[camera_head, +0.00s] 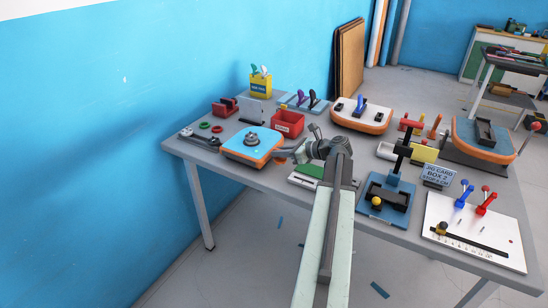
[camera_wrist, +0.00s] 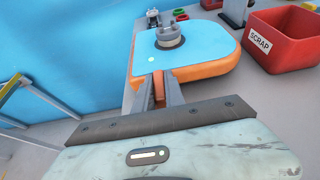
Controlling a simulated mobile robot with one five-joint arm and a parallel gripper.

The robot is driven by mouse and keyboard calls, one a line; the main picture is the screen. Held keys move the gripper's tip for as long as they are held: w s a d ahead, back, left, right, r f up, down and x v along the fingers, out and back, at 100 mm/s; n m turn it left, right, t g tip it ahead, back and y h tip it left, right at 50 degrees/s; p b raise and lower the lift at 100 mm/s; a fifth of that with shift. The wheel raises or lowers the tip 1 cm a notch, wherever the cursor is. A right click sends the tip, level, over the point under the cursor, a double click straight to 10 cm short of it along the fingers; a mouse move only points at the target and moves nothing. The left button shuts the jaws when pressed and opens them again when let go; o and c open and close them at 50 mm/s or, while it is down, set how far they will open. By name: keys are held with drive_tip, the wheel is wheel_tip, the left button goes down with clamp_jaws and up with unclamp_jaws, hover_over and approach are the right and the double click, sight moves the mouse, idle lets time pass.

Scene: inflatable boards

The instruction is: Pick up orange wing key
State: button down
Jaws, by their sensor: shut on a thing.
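My gripper (camera_head: 293,153) reaches left over the near edge of the table, beside the blue-topped board with orange sides (camera_head: 238,147). In the wrist view my gripper (camera_wrist: 160,86) is shut on a narrow orange piece, the orange wing key (camera_wrist: 159,88), which shows between the two grey fingers. The fingers hide most of its shape. The board (camera_wrist: 205,50) is right behind the fingertips, with a round grey fitting (camera_wrist: 169,37) on top. I cannot tell whether the key touches the board's orange side.
A red SCRAP bin (camera_head: 287,123) stands behind my gripper, and to its right in the wrist view (camera_wrist: 284,40). A yellow holder (camera_head: 261,86) stands at the back. A blue fixture (camera_head: 385,201) and a white panel (camera_head: 470,228) stand right of my arm. A blue wall is at the left.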

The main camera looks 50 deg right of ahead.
drive_tip(key=d, duration=0.5)
drive_tip(key=s+d, duration=0.1)
drive_tip(key=d, duration=0.4)
drive_tip(key=d+r+p, duration=0.1)
drive_tip(key=d, duration=0.4)
drive_tip(key=shift+s+d+r, duration=0.1)
drive_tip(key=shift+s+d, duration=0.1)
drive_tip(key=shift+s, duration=0.15)
